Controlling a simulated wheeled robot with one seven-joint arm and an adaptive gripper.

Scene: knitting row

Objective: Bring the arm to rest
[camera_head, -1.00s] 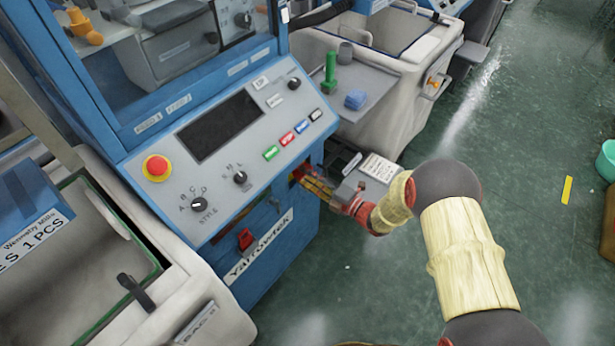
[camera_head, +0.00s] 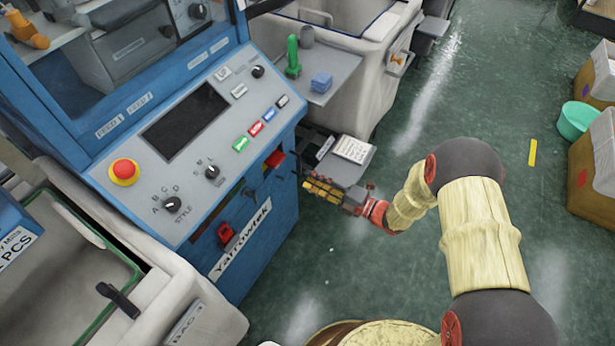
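My gripper (camera_head: 322,189) is near the middle of the head view, at the end of my cream-sleeved arm. Its yellow fingers point left toward the right side of the blue Yarrowtek machine (camera_head: 270,240). A gap of floor seems to show between the fingertips and the machine. I see no object in the fingers, but they are too small to tell whether they are open or shut. The arm is bent, reaching in from the lower right.
The machine's panel has a red stop button (camera_head: 124,171), knobs and coloured buttons. A grey shelf (camera_head: 325,90) with a green spool and blue block stands behind.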

